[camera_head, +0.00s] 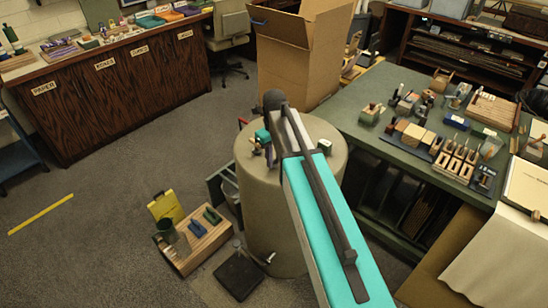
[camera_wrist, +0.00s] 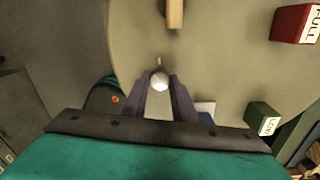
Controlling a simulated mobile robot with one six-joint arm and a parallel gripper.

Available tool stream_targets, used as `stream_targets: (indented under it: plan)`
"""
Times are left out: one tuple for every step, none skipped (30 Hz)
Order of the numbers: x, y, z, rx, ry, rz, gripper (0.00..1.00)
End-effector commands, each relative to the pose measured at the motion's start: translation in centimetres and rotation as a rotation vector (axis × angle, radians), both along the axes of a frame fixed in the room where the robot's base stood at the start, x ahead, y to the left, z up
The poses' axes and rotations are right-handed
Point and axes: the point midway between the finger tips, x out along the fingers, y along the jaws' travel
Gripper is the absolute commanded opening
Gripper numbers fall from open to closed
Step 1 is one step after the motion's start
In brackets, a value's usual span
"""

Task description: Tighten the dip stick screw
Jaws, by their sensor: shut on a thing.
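A small silver round-headed screw (camera_wrist: 160,83) shows in the wrist view above the beige top of a drum (camera_wrist: 220,60); a thin tip sticks out beyond its head. I take it for the dip stick screw. My gripper (camera_wrist: 161,76) has its two dark fingers on either side of it and is shut on it. In the head view the drum (camera_head: 285,235) stands upright on the floor, with my teal gripper (camera_head: 263,136) over its top; the screw is hidden there. A wooden stick (camera_wrist: 175,13) lies just beyond the fingertips in the wrist view.
A red block marked FULL (camera_wrist: 293,24) and a green block marked LOW (camera_wrist: 262,116) are on the drum top's right side. A green workbench (camera_head: 362,105) with tools stands right, a cardboard box (camera_head: 290,70) behind, a wooden crate (camera_head: 205,250) left. Open floor lies at left.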

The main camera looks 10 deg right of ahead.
Motion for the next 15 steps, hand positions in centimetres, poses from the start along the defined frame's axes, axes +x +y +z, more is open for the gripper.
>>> stream_targets:
  plan:
    - [-0.06, 0.16, 0.18, 0.004, 0.002, -0.015, 0.02]
    - [-0.08, 0.16, 0.2, 0.003, 0.003, -0.024, 0.02]
    - [-0.08, 0.16, 0.22, 0.003, 0.003, -0.037, 0.02]
    - [-0.07, 0.18, 0.24, 0.003, 0.003, -0.046, 0.02]
    - [-0.07, 0.17, 0.26, 0.004, 0.002, -0.055, 0.02]
    - [-0.06, 0.18, 0.28, 0.004, 0.002, -0.067, 0.02]
    - [-0.06, 0.18, 0.29, 0.004, 0.002, -0.076, 0.02]
    - [-0.06, 0.18, 0.29, 0.004, 0.002, -0.085, 0.02]
    - [-0.07, 0.19, 0.3, 0.004, 0.002, -0.096, 0.02]
    - [-0.07, 0.19, 0.29, 0.004, 0.002, -0.105, 0.02]
    - [-0.08, 0.19, 0.31, 0.004, 0.003, -0.113, 0.02]
    - [-0.09, 0.19, 0.32, 0.004, 0.003, -0.124, 0.02]
    - [-0.09, 0.2, 0.35, 0.004, 0.003, -0.133, 0.02]
    - [-0.09, 0.2, 0.37, 0.004, 0.003, -0.142, 0.02]
    - [-0.09, 0.2, 0.4, 0.004, 0.003, -0.152, 0.02]
